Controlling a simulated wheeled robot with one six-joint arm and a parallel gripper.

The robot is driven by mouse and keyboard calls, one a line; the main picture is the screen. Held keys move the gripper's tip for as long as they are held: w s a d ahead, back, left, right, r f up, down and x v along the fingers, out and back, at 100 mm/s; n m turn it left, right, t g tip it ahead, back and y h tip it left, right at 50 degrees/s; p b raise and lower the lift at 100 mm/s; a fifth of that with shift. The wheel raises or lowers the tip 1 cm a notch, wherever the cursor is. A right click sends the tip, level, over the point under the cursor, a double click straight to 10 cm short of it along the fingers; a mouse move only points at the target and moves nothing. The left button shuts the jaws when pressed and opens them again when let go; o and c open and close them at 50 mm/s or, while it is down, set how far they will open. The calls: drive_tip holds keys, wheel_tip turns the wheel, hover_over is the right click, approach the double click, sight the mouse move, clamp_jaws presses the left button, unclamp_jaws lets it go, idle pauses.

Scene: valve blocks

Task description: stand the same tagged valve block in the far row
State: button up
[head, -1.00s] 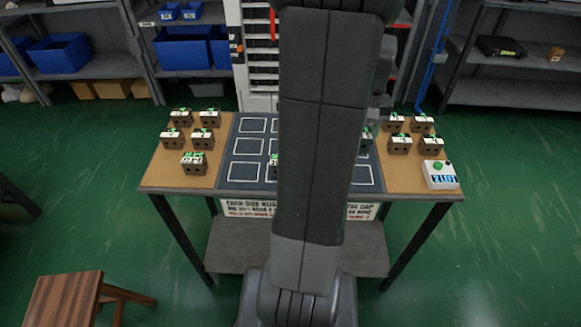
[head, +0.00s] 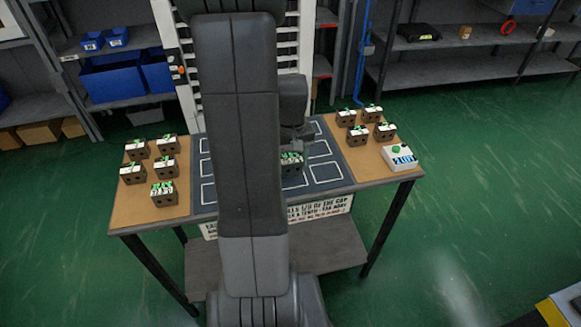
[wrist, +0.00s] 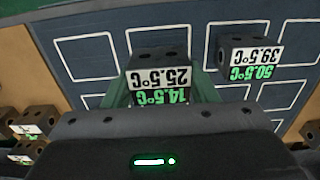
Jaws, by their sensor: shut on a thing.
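My gripper (head: 296,136) is over the dark blue mat (head: 334,160), right of my arm in the head view. It is shut on a dark valve block (head: 291,166). In the wrist view the held block (wrist: 160,62) sits between the two fingers, with a white tag reading 25.5°C and a green one reading 14.5°C. I cannot tell whether it touches the mat. A second block (wrist: 248,48), tagged 39.5°C and 50.5°C, stands on the mat to the right in the wrist view. My arm hides part of the mat in the head view.
Several tagged blocks stand on the left cork area (head: 163,194) and on the right cork area (head: 358,136). A white box with a green button (head: 401,158) sits at the right edge. Several white-outlined spaces (head: 326,171) on the mat are empty.

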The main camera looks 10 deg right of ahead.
sight(291, 168)
drive_tip(key=shift+f, duration=1.4)
drive_tip(key=shift+f, duration=0.15)
drive_tip(key=o, duration=1.6)
drive_tip(key=shift+c, duration=0.2)
wheel_tip(291, 168, up, 12)
drive_tip(key=shift+r+p, duration=0.15)
drive_tip(key=shift+p, duration=0.2)
